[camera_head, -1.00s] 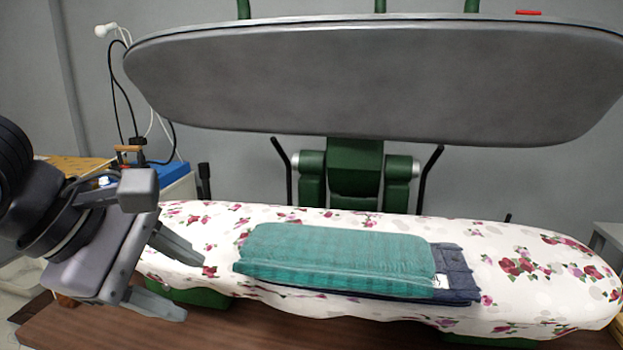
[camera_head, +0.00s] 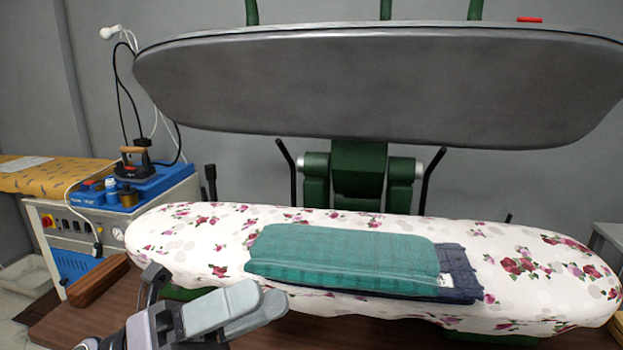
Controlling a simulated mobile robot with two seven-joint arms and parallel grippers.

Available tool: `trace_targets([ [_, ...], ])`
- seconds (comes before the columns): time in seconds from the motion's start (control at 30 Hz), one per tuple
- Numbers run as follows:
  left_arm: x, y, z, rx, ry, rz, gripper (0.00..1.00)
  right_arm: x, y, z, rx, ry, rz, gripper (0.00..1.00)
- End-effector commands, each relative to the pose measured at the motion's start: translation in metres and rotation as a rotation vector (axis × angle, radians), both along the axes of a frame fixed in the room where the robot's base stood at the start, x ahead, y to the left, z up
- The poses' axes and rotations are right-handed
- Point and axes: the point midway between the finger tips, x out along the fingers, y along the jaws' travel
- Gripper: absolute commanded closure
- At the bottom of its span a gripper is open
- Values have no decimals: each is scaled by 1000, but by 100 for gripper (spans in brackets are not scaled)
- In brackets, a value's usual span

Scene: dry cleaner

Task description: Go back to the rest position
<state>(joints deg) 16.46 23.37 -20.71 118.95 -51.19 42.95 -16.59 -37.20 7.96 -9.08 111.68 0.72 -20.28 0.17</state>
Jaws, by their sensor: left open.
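My left gripper (camera_head: 245,308) is at the lower left, in front of the near edge of the pressing board. Its fingers point to the right, and it holds nothing that I can see. It is open, though from this angle the two fingers nearly overlap. A folded teal cloth (camera_head: 345,258) lies on a folded dark blue garment (camera_head: 460,280) in the middle of the board, clear of the gripper. My right gripper is out of view.
The floral pressing board (camera_head: 540,270) spans the middle, with a raised grey press plate (camera_head: 390,85) above it. A blue-topped steam unit (camera_head: 130,185) with an iron (camera_head: 133,170) stands at left. A brown wooden block (camera_head: 97,281) lies on the wooden table (camera_head: 45,330).

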Motion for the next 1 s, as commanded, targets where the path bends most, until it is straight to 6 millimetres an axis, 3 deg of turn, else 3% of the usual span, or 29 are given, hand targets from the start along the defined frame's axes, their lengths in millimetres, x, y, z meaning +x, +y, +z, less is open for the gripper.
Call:
trace_targets([
  [0.17, 44, 38, -47, -305, 517, 128, 48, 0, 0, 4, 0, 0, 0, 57],
  [0.27, 61, 63, -94, -462, 807, 214, 48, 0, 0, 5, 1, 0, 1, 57],
  [0.4, 65, 96, -181, -671, 1218, 350, 48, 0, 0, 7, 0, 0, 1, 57],
  [0.47, 56, 109, -224, -756, 1395, 414, 48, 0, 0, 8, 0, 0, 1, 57],
  [0.6, 15, 130, -316, -931, 1767, 564, 48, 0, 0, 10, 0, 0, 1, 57],
  [0.7, -20, 137, -364, -1026, 1969, 652, 48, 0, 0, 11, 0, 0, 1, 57],
  [0.83, -57, 141, -402, -1103, 2138, 731, 48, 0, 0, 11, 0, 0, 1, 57],
  [1.0, -76, 142, -418, -1140, 2217, 768, 48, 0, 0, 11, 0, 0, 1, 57],
])
